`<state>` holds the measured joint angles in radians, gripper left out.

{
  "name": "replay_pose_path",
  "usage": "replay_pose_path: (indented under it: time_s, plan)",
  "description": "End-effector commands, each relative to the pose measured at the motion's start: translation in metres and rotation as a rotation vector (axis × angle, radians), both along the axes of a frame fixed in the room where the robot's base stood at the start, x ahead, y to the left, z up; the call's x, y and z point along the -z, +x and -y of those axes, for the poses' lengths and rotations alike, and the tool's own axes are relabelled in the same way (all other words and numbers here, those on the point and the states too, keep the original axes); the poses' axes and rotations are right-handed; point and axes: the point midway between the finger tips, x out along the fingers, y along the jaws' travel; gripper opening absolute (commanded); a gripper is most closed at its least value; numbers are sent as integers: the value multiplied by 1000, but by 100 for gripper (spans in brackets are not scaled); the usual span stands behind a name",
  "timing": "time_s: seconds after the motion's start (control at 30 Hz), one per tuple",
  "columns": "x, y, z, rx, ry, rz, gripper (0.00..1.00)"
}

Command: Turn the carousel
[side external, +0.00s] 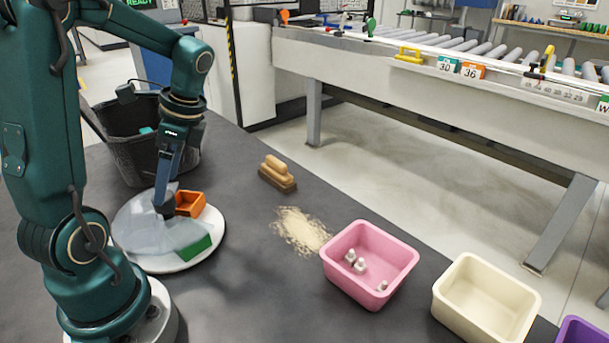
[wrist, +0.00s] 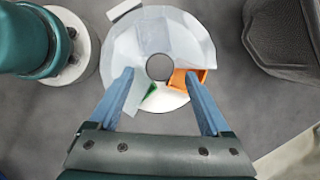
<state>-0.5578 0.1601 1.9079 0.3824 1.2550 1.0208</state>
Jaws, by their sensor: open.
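The carousel (side external: 150,263) is a round white disc on the dark table, partly covered by a clear faceted lid. It also shows in the wrist view (wrist: 172,100), with a dark round hub (wrist: 159,67) at its middle. An orange bin (side external: 190,204) and a green bin (side external: 195,248) sit on the disc; the orange one shows in the wrist view (wrist: 180,78). My gripper (wrist: 160,73) is open and points down over the carousel, with one finger on each side of the hub. I cannot tell whether the fingers touch anything.
A black mesh basket (side external: 125,155) stands behind the carousel. A wooden brush (side external: 277,174) and a pile of shavings (side external: 302,231) lie to the right. Beyond are a pink bin (side external: 345,285) with small white pieces, a cream bin (side external: 470,308) and a purple bin (side external: 580,333).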

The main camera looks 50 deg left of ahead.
Motion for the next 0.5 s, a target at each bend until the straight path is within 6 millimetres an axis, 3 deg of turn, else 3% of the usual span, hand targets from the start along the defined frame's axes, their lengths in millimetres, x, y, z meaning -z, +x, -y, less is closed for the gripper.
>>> replay_pose_path:
  time_s: [0.2,0.5]
  plan:
    - [24,-9,-5,-3,-2,-4,82]
    - [32,-11,-7,-1,0,0,82]
